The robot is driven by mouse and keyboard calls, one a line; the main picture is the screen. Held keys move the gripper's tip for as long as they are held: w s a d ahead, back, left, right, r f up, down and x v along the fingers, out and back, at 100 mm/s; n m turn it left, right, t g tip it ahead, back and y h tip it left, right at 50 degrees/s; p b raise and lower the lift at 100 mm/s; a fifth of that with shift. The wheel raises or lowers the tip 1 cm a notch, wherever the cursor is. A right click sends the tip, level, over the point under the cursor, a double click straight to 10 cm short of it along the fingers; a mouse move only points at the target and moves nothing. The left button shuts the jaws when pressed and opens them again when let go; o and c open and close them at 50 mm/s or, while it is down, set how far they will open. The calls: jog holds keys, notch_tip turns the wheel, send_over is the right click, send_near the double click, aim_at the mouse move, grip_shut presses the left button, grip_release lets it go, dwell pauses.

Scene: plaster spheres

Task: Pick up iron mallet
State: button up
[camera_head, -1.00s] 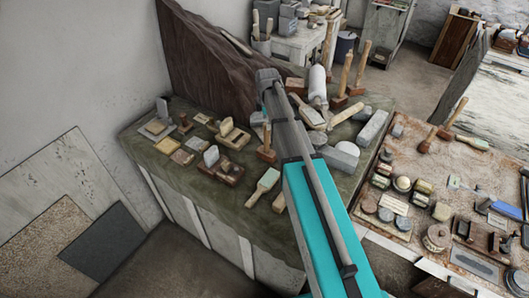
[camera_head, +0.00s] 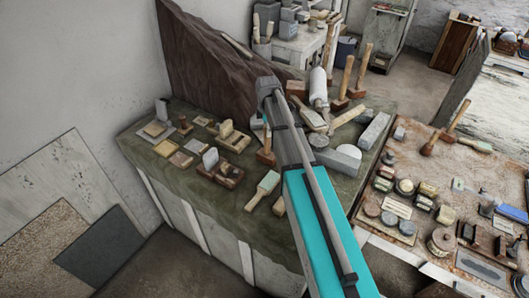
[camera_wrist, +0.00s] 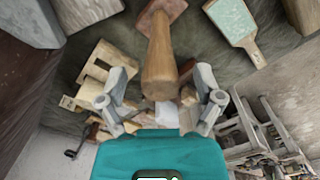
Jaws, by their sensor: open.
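A mallet with a wooden handle (camera_wrist: 160,62) and a reddish-brown head (camera_wrist: 160,12) stands on its head in the wrist view, its handle pointing towards the camera. Whether this is the iron mallet I cannot tell. My gripper (camera_wrist: 162,98) is open and empty, with the handle's end between and just ahead of its fingers. The fingers look apart from the handle. In the head view an upright mallet (camera_head: 265,157) stands by the end of my arm on the left table, and my gripper's fingers are mostly hidden there.
The left table (camera_head: 225,215) is crowded. A green-faced flat tool (camera_head: 263,190) lies near its front edge, and it also shows in the wrist view (camera_wrist: 233,20). Grey blocks (camera_head: 374,130) and other upright mallets (camera_head: 360,70) stand behind. A dark rock slab (camera_head: 205,60) rises at the back.

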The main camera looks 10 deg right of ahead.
jog(key=shift+c, duration=0.3)
grip_shut()
jog(key=shift+w+r+p, duration=0.1)
jog(key=shift+r+p, duration=0.1)
jog(key=shift+p, duration=0.1)
notch_tip(320, 180, up, 3)
jog(key=p, duration=0.2)
jog(key=shift+f+p, duration=0.15)
jog(key=shift+p, duration=0.15)
jog(key=s+d+r+p, duration=0.1)
jog(key=s+r+p, duration=0.9)
jog(key=s, duration=0.4)
jog(key=shift+d, duration=0.25)
dwell(0.4)
